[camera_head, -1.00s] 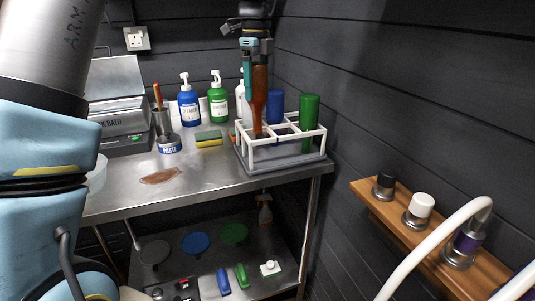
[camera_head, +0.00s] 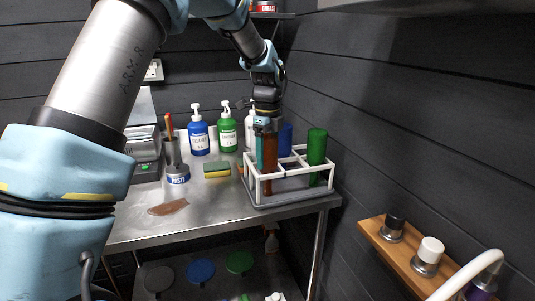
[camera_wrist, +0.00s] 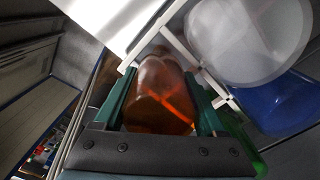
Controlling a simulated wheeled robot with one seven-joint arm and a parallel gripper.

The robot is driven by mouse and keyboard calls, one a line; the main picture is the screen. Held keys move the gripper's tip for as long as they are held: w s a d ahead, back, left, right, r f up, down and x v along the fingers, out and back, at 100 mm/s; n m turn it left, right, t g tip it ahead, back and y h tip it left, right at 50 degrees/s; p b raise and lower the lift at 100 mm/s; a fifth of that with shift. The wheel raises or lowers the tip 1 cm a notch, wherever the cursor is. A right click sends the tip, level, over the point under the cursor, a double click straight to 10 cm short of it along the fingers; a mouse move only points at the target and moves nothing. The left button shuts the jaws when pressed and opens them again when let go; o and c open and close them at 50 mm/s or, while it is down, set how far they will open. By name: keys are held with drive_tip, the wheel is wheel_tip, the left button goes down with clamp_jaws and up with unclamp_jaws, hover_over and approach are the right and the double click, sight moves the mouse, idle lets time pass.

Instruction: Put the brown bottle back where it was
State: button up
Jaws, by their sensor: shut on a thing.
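The brown bottle (camera_head: 270,157) is upright in the front part of the white rack (camera_head: 290,184) on the steel bench. My gripper (camera_head: 265,150) is shut on the bottle from above, with a teal finger along its left side. In the wrist view the brown bottle (camera_wrist: 160,92) lies between the two green fingers of my gripper (camera_wrist: 160,98). White rack bars (camera_wrist: 192,50) run close beside it. Whether the bottle's base rests on the rack floor I cannot tell.
A blue bottle (camera_head: 286,137) and a green bottle (camera_head: 317,148) stand in the rack. Left of it are a sponge (camera_head: 217,170), pump bottles (camera_head: 199,136) and a paste tin (camera_head: 178,174). A brown spill (camera_head: 168,207) lies on the bench. A wooden shelf (camera_head: 402,266) is at right.

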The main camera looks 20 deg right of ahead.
drive_tip(key=o, duration=1.4)
drive_tip(key=shift+f, duration=0.1)
wheel_tip(320, 180, up, 12)
drive_tip(key=shift+r+b, duration=0.15)
drive_tip(key=shift+b, duration=1)
drive_tip(key=a+f+n, duration=0.4)
drive_tip(key=a+n, duration=0.3)
drive_tip(key=a, duration=0.3)
drive_tip(key=a+f+n, duration=0.4)
drive_tip(key=a+n, duration=0.2)
drive_tip(key=a, duration=0.4)
drive_tip(key=s+a+f+n, duration=0.2)
drive_tip(key=s+a+n, duration=0.1)
drive_tip(key=a+n, duration=0.2)
drive_tip(key=s+a+f+n+t, duration=0.1)
drive_tip(key=s+a+f+n, duration=0.2)
drive_tip(key=s+a+n, duration=0.1)
drive_tip(key=s+a+f+n, duration=0.2)
drive_tip(key=s+a+n, duration=0.1)
drive_tip(key=a+n, duration=0.3)
drive_tip(key=shift+s+a+f+n+t, duration=0.15)
drive_tip(key=shift+s+a+f, duration=0.05)
drive_tip(key=shift+a, duration=0.25)
drive_tip(key=shift+s+a+f+n+t, duration=0.15)
drive_tip(key=shift+s+a+f, duration=0.05)
drive_tip(key=shift+a, duration=0.2)
